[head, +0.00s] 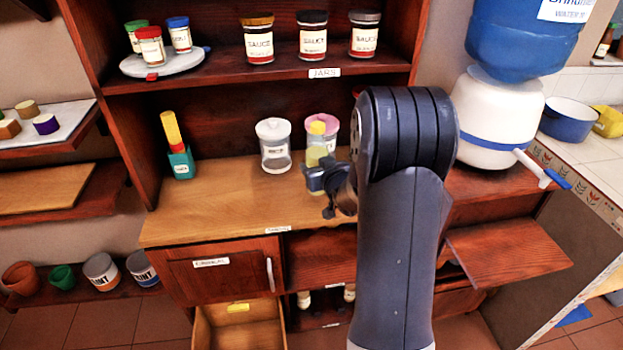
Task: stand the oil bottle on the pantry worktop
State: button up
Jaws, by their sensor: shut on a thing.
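The pantry worktop (215,215) is the light wood surface across the middle of the head view. A yellowish bottle (316,152), which looks like the oil bottle, is upright over the right part of the worktop. My gripper (322,178) is at the lower part of this bottle and is shut on it. My arm hides the worktop to the right of the gripper.
A white-lidded jar (273,146) stands left of the bottle, and a pink-lidded jar (331,124) is close behind it. A teal holder (181,163) stands at the worktop's left. Sauce jars (312,38) line the shelf above. The worktop's front left is clear. An open drawer (238,325) juts out below.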

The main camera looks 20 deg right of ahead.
jog(key=shift+f, duration=1.9)
jog(key=shift+f+b, duration=0.2)
jog(key=shift+b, duration=0.2)
jog(key=o, duration=1.3)
jog(key=shift+r, duration=0.15)
jog(key=shift+s+r+p, duration=0.1)
jog(key=shift+s+p, duration=0.05)
jog(key=shift+p, duration=0.15)
jog(key=v, duration=1.1)
jog(key=shift+s+r, duration=0.1)
jog(key=shift+s, duration=0.25)
